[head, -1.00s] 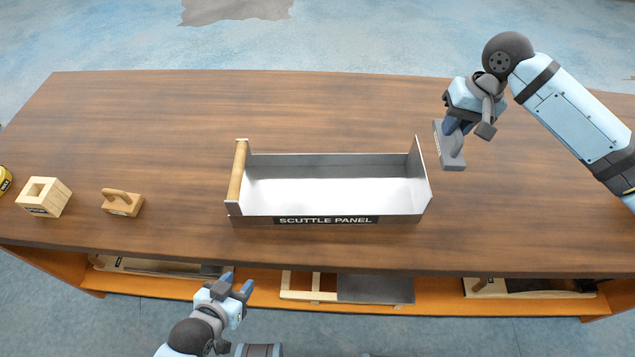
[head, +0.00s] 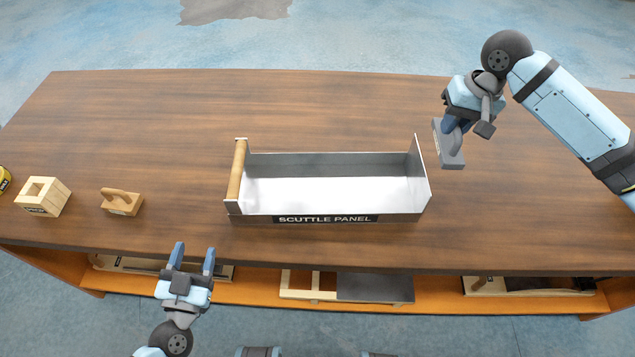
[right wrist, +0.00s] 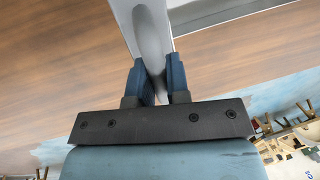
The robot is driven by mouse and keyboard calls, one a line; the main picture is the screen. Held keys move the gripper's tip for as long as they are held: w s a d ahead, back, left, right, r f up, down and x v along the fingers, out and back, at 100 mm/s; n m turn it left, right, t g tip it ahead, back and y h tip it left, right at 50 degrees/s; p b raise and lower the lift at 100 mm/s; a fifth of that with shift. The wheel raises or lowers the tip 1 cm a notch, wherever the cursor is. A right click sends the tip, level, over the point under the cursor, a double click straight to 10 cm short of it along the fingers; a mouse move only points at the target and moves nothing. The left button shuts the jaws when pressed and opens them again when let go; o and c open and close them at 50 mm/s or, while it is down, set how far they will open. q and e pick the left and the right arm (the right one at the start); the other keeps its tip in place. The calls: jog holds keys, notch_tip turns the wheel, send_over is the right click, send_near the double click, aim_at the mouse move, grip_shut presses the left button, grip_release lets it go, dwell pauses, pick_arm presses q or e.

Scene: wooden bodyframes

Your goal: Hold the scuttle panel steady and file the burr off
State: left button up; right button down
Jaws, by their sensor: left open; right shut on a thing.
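The scuttle panel (head: 335,160) is a grey metal tray shape on the middle of the table, its name label facing front. It has a wooden bar along its left end and an upright plate at its right end. I cannot make out a burr. My right gripper (head: 454,126) is shut on the handle of a grey flat tool (head: 446,148), probably the file, just right of the panel and apart from it. The right wrist view shows the grey handle (right wrist: 150,35) between the blue fingers. My left gripper (head: 194,254) is open and empty by the table's front edge, left of the panel.
A wooden block with a square opening (head: 43,196) and a small wooden piece with a handle (head: 122,202) stand at the table's left. A yellow can shows at the far left edge. A shelf (head: 255,289) below holds several panels. The table (head: 330,105) behind the scuttle panel is clear.

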pick_arm(q)
jog(key=w+a+n+h, duration=0.1)
jog(key=w, duration=0.1)
jog(key=w+a+n+g, duration=0.1)
jog(key=w, duration=0.2)
jog(key=w+a+f+n+g+h, duration=0.1)
jog(key=w, duration=0.2)
jog(key=shift+a+h, duration=0.15)
jog(key=shift+h, duration=0.15)
jog(key=w+n+g+h, duration=0.1)
jog(key=w, duration=0.1)
jog(key=w+a+r+n+g+h, duration=0.1)
jog(key=w+h, duration=0.1)
jog(key=w+r+n+g+h, duration=0.1)
jog(key=w+g, duration=0.1)
jog(key=shift+w+a+n, duration=0.3)
jog(key=shift+a, duration=0.1)
notch_tip(320, 180, up, 4)
jog(key=w+d+g+h, duration=0.3)
jog(key=g, duration=0.2)
jog(key=m+g+y, duration=0.3)
jog(key=g+y, duration=0.4)
jog(key=g, duration=0.1)
send_near(240, 181)
jog(key=w+a+f, duration=0.1)
jog(key=x, duration=1.1)
jog(key=shift+w, duration=0.25)
